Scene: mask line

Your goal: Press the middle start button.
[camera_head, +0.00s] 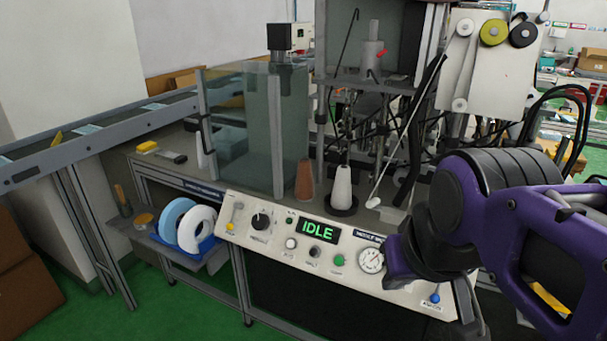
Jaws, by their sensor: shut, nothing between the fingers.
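The control panel (270,243) is a pale sloping strip along the front of the machine. Its display (318,231) reads IDLE in green. Below the display are a white button (291,243), a dark-centred button (314,251) in the middle and a green button (339,260). Their small labels are too blurred to read surely, so I cannot tell which is marked start. My purple and black arm covers the panel's right part, to the right of these buttons.
A black knob (261,220), a round gauge (371,260) and a blue knob (435,298) are also on the panel. White and blue rolls (197,228) sit in a tray at left. A conveyor (100,135) runs behind. Green floor is clear in front.

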